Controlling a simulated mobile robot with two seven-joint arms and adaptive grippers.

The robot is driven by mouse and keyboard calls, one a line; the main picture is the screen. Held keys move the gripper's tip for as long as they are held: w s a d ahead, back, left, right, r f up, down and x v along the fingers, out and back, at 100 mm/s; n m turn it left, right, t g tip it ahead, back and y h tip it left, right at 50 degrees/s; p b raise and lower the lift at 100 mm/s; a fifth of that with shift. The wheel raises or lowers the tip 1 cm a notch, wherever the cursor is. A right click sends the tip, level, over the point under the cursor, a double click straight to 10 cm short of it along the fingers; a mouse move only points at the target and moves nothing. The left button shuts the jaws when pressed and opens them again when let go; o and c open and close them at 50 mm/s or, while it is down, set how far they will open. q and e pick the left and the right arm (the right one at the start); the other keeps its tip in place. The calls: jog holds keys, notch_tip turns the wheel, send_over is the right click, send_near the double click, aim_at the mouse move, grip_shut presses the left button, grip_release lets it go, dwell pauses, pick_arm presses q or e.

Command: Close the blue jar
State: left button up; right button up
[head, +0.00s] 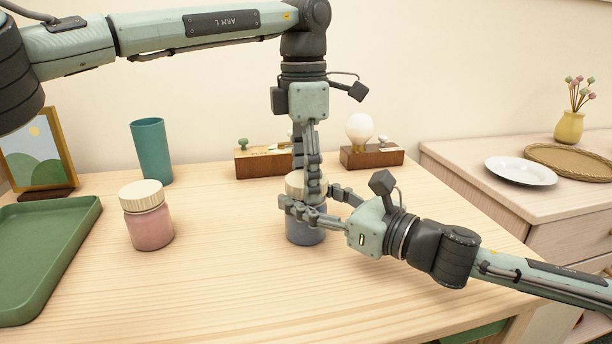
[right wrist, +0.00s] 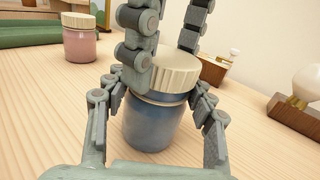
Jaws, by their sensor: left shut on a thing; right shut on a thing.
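The blue jar (head: 305,236) stands upright on the wooden table, and its glass body also shows in the right wrist view (right wrist: 150,126). A cream ridged lid (right wrist: 172,72) sits on top of the jar; I cannot tell whether it is tightened. My left gripper (head: 308,188) points down from above and is shut on the lid. My right gripper (head: 308,212) comes in from the right and is shut around the jar body. The fingers hide parts of the lid and jar in the head view.
A pink jar (head: 150,226) with a cream lid stands to the left. Two wooden blocks, one with a light bulb (head: 360,131), stand behind. The front of the table is clear.

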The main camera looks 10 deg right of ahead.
pick_arm(q)
jog(key=shift+s+a+f, duration=0.1)
jog(key=shift+s+f, duration=0.05)
jog(key=shift+f, duration=0.75)
pick_arm(e)
jog(key=shift+s+a+r, duration=0.1)
jog(key=shift+r, duration=0.3)
pick_arm(q)
jog(key=shift+o, duration=0.5)
jog(key=shift+f, duration=0.15)
jog(key=shift+o, duration=0.7)
jog(key=o, duration=0.3)
jog(key=shift+f, duration=0.1)
jog(key=shift+w+a, duration=0.1)
jog(key=shift+w, duration=0.2)
jog(key=shift+c, duration=1.4)
pick_arm(e)
jog(key=shift+f, duration=0.1)
pick_arm(q)
jog(key=o, duration=0.8)
pick_arm(e)
jog(key=shift+f, duration=0.1)
pick_arm(q)
jog(key=shift+r, duration=0.25)
pick_arm(e)
jog(key=shift+w+d+f, duration=0.15)
jog(key=shift+w+d, duration=0.05)
